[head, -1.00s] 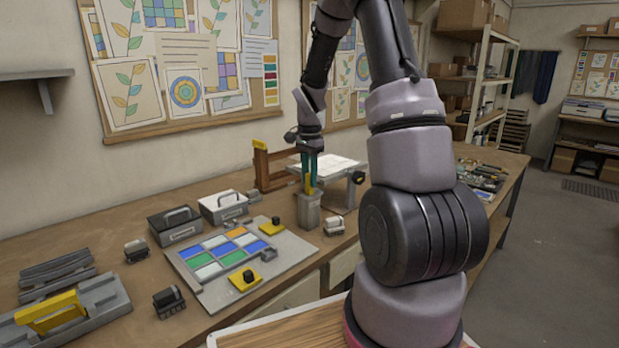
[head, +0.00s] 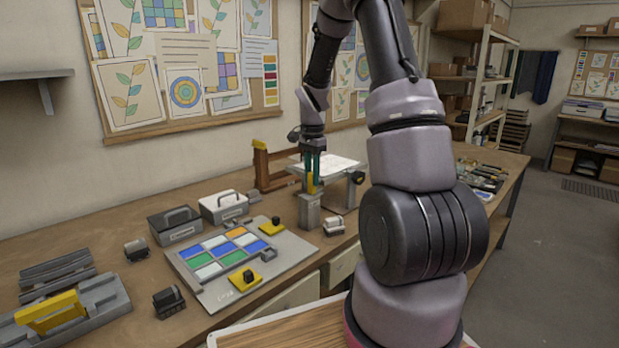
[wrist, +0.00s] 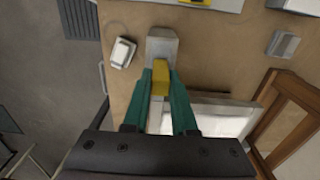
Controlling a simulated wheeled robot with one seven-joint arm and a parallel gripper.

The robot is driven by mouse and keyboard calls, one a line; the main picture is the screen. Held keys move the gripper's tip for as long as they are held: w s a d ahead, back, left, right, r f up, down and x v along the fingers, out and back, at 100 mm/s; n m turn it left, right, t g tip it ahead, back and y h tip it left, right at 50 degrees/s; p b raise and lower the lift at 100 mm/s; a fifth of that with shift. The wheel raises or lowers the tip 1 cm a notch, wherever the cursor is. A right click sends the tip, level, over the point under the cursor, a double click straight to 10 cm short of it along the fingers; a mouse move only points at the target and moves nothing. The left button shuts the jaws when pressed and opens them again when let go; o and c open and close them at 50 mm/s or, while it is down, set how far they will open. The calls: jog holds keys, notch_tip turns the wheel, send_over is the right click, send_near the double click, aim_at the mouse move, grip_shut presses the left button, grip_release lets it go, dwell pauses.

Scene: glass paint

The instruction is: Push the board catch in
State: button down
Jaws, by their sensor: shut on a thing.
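The grey board (head: 205,287) lies flat on the bench with white, blue, green and orange glass panes on it. Two yellow pieces with black knobs sit on it, one at its back edge (head: 272,226) and one at its front edge (head: 246,280). A small grey block (head: 268,254) sits at its right side. I cannot tell which is the board catch. My gripper (head: 313,178), with teal fingers, is right of the board, pointing down at a grey holder (head: 309,212). It is shut on a yellow piece (wrist: 160,78) over the holder, also visible in the wrist view (wrist: 161,45).
A white-topped stand (head: 335,163) and a brown wooden frame (head: 268,170) are behind the gripper. A small white-and-grey block (head: 334,226) is right of the holder. A grey tray (head: 95,310) is at left.

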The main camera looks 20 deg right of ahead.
jog(key=shift+w+d+r, duration=0.1)
jog(key=shift+w+d, duration=0.2)
jog(key=shift+d, duration=0.35)
jog(key=shift+w+d, duration=0.25)
jog(key=shift+d, duration=0.35)
jog(key=c, duration=0.7)
grip_release()
jog(key=shift+d, duration=0.1)
notch_tip(320, 180, up, 11)
jog(key=shift+f, duration=0.15)
